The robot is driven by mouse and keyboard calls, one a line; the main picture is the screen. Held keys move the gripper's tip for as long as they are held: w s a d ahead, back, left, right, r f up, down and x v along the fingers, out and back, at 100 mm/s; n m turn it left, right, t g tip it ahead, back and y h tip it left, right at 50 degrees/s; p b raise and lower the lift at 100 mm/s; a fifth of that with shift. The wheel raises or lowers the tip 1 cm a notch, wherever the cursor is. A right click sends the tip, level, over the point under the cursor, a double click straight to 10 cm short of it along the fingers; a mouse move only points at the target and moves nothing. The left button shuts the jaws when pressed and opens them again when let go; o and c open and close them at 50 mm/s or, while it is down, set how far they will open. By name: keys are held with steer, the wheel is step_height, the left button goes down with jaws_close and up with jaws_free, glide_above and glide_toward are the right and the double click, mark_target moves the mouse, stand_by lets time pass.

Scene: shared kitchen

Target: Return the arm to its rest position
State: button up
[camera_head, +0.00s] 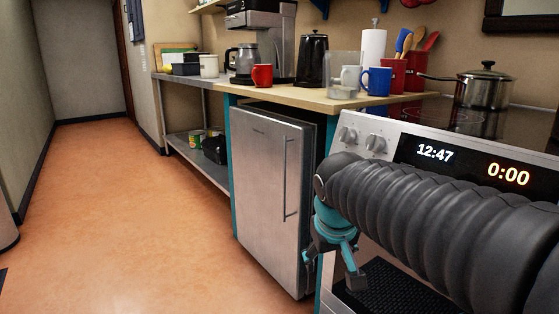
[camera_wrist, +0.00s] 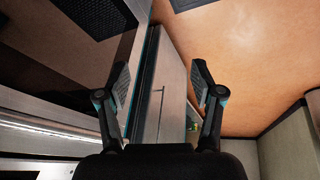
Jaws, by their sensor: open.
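My gripper (camera_head: 333,272) hangs at the end of my dark ribbed arm, low in front of the oven and beside the fridge front in the head view. In the wrist view my gripper (camera_wrist: 160,85) has its two fingers spread wide apart. Nothing is between them but the view of the fridge and floor beyond. My arm reaches in from the right edge of the head view, across the front of the stove.
The stove (camera_head: 374,143) is close behind my arm, with a pot (camera_head: 484,88) on top. The fridge (camera_head: 268,190) stands left of it. Mugs, a kettle (camera_head: 312,60) and a coffee machine (camera_head: 268,40) stand on the counter (camera_head: 290,97). The orange floor (camera_head: 130,220) at left is clear.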

steer(key=s+d+m+p, duration=0.1)
steer(key=s+d+p, duration=0.1)
steer(key=s, duration=0.6)
steer(key=s+d+m+p, duration=0.1)
steer(key=s+d, duration=0.3)
steer(key=s, duration=0.4)
steer(key=shift+d+f+m+t+p, duration=0.15)
steer(key=shift+f+m+t+p, duration=0.3)
steer(key=shift+p, duration=0.35)
